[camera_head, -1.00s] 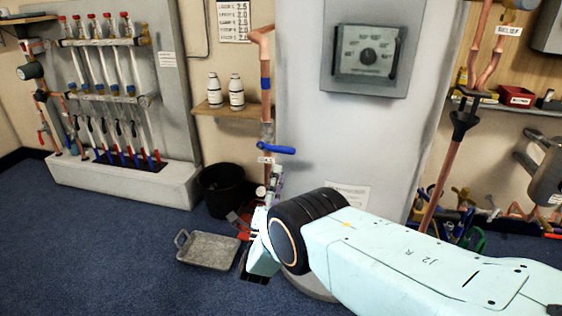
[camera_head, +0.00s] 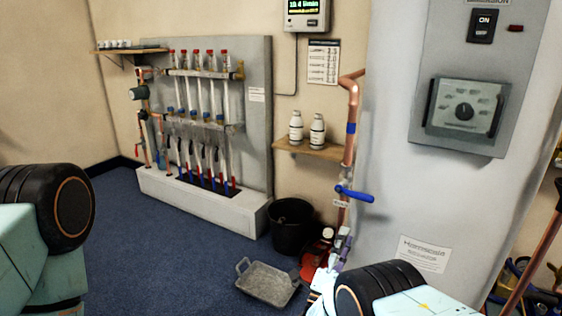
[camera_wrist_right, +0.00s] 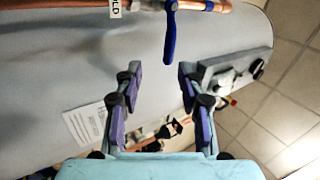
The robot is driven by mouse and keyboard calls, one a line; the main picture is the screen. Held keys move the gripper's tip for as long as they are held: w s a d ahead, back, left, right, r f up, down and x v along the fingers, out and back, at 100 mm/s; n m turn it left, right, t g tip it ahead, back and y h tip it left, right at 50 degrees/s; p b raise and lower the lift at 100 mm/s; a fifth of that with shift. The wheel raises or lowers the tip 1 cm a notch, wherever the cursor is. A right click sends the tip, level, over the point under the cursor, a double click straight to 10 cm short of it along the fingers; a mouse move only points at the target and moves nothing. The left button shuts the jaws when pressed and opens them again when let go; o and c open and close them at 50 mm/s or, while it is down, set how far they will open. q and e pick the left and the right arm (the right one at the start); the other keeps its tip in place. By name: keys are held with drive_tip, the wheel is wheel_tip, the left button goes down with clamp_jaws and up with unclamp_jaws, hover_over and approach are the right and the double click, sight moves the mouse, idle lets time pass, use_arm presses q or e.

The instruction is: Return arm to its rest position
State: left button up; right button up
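My right arm comes in at the bottom of the head view, and its gripper (camera_head: 342,247) points up just below the blue valve handle (camera_head: 355,194) on the copper pipe (camera_head: 350,120). In the right wrist view the gripper (camera_wrist_right: 158,82) has its two purple-lined fingers spread apart with nothing between them. The blue valve handle (camera_wrist_right: 170,48) shows there beyond the fingertips, apart from them. My left arm shows at the left edge of the head view; its gripper is outside the picture.
A black bucket (camera_head: 291,228) and a grey tray (camera_head: 266,284) are on the blue floor. The manifold (camera_head: 204,98) stands behind on a white plinth (camera_head: 200,203). Open floor lies left of the tray.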

wheel_tip(320, 180, down, 14)
drive_tip(key=s+a+n+g+y, duration=0.1)
drive_tip(key=s+n+g+y, duration=0.15)
drive_tip(key=n+y, duration=0.8)
drive_tip(key=s+d+f+n+g+y+p, duration=0.1)
drive_tip(key=s+f+n+g+p, duration=0.1)
drive_tip(key=s+f+n+g, duration=0.45)
drive_tip(key=s+d+f+n+g+y+p, duration=0.1)
drive_tip(key=s+f+n+g, duration=0.15)
drive_tip(key=s, duration=0.65)
drive_tip(key=s+d+r+n+g+p, duration=0.1)
drive_tip(key=s+r+n+g+p, duration=0.15)
drive_tip(key=s, duration=0.75)
drive_tip(key=s+d+r+n+g+p, duration=0.1)
drive_tip(key=s+r+n+g, duration=0.2)
drive_tip(key=s, duration=0.7)
drive_tip(key=s+r+m+g+y+p, duration=0.1)
drive_tip(key=s+r+g+p, duration=0.2)
drive_tip(key=s+r, duration=0.3)
wheel_tip(320, 180, up, 5)
drive_tip(key=shift+s+a+f+p, duration=0.1)
drive_tip(key=shift+s+a+p, duration=0.15)
drive_tip(key=shift+p, duration=0.45)
drive_tip(key=shift+d+r+m, duration=0.1)
drive_tip(key=shift+r+m, duration=0.1)
drive_tip(key=shift+m, duration=0.1)
